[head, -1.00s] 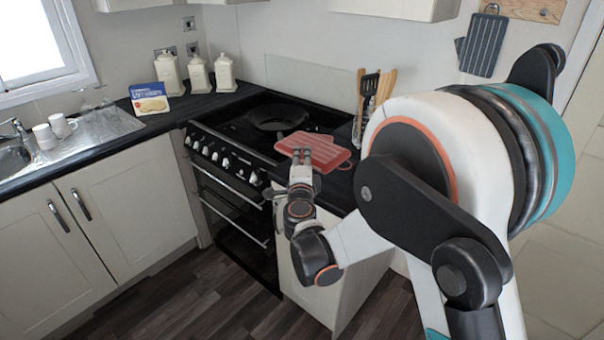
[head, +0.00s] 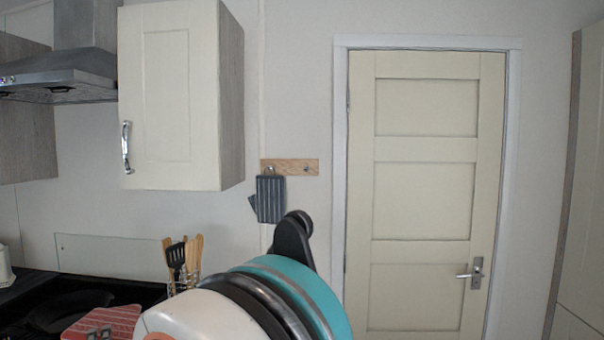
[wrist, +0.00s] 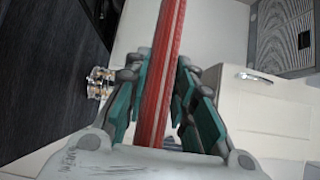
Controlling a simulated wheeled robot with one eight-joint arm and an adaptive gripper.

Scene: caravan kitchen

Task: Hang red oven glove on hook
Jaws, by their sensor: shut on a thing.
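The red oven glove (head: 108,321) is at the bottom left of the head view, partly cut off by the frame edge and my arm. In the wrist view the glove (wrist: 165,75) is seen edge-on, upright between the teal finger pads. My gripper (wrist: 166,90) is shut on it. A wooden hook board (head: 290,167) is on the wall left of the door. Its right hook (head: 307,168) is bare. A dark grey striped glove (head: 270,199) hangs from its left hook (head: 269,170). My gripper is well below and left of the board.
A wall cabinet (head: 180,95) juts out left of the board. A utensil holder with wooden and black tools (head: 183,262) stands on the counter below. A black pan (head: 65,308) is on the hob. A closed cream door (head: 425,200) is to the right.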

